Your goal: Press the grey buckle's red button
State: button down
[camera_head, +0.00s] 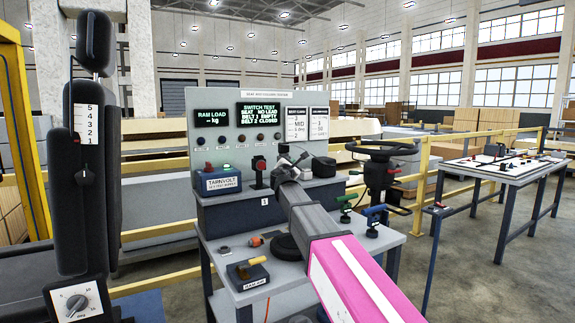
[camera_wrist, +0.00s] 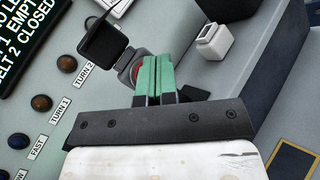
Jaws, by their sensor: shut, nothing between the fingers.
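The grey buckle (camera_wrist: 126,60) shows in the wrist view just beyond my fingertips, with a black tongue piece (camera_wrist: 104,38) at its upper left end. Its red button (camera_wrist: 137,71) is partly hidden behind my green fingers. My gripper (camera_wrist: 151,58) is shut and empty, its tips over or beside the button. I cannot tell whether they touch it. In the head view my gripper (camera_head: 284,150) is at the bench panel, and my arm and wrist hide much of the buckle area.
The test panel (camera_head: 225,102) stands close behind; its screen (camera_head: 263,115) reads "BELT 2 CLOSED". A dark red-marked piece on a post (camera_head: 258,165) and the Tarnvolt box (camera_head: 220,182) stand left of my gripper. A small white block (camera_wrist: 213,42) lies right of the fingertips.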

jog(key=shift+w, duration=0.1)
jog(key=shift+w+a, duration=0.2)
jog(key=shift+w, duration=0.05)
dwell(0.3)
jog(key=shift+w+a, duration=0.3)
jog(key=shift+w, duration=0.15)
dwell(0.9)
dwell(0.3)
jog(key=shift+s+d, duration=0.5)
jog(key=shift+s, duration=0.3)
jog(key=shift+s+d, duration=0.7)
jog(key=shift+s, duration=0.35)
jog(key=shift+s+d, duration=0.7)
jog(key=shift+s, duration=0.3)
